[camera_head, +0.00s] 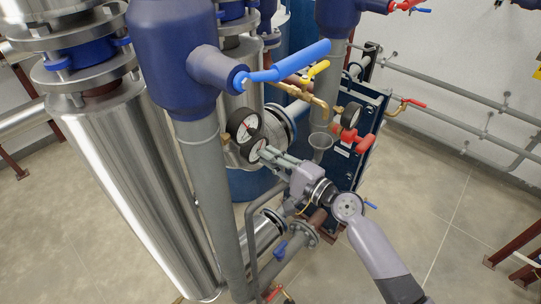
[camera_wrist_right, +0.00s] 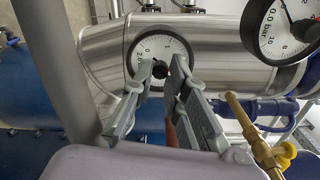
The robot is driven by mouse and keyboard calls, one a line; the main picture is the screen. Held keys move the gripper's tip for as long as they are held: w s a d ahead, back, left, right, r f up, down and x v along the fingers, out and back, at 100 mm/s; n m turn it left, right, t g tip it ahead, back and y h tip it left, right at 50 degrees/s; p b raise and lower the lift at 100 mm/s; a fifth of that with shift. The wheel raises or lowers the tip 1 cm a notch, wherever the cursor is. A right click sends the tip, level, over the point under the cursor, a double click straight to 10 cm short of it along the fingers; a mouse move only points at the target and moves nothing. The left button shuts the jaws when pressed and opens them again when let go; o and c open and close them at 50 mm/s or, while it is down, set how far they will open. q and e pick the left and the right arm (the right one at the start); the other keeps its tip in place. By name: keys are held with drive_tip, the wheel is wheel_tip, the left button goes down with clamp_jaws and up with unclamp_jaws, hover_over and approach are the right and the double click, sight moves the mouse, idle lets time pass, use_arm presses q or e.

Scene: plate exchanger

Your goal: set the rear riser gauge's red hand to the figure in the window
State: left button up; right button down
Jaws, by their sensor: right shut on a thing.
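My right gripper (camera_head: 267,153) reaches from the lower right to a small round white gauge (camera_head: 254,149). In the right wrist view this gauge (camera_wrist_right: 147,46) faces me on a steel pipe. My right gripper (camera_wrist_right: 164,70) is shut on the black knob (camera_wrist_right: 158,71) at the middle of its dial. The fingers cover part of the dial, and I cannot make out its red hand or a window. A larger gauge (camera_head: 243,124) with a black rim stands just beside it; its window reads 0.0 bar in the wrist view (camera_wrist_right: 284,24). My left gripper is not in view.
A grey riser with a blue valve and blue lever (camera_head: 290,62) stands close left of the gripper. A brass valve with a yellow handle (camera_head: 318,70) and another gauge (camera_head: 351,115) lie beyond. Flanged pipes run below. The floor (camera_head: 430,215) at right is open.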

drive_tip(key=shift+m, duration=0.8)
drive_tip(key=shift+p, duration=0.3)
drive_tip(key=c, duration=1.6)
unclamp_jaws()
drive_tip(key=shift+o, duration=0.2)
drive_tip(key=v, duration=1.2)
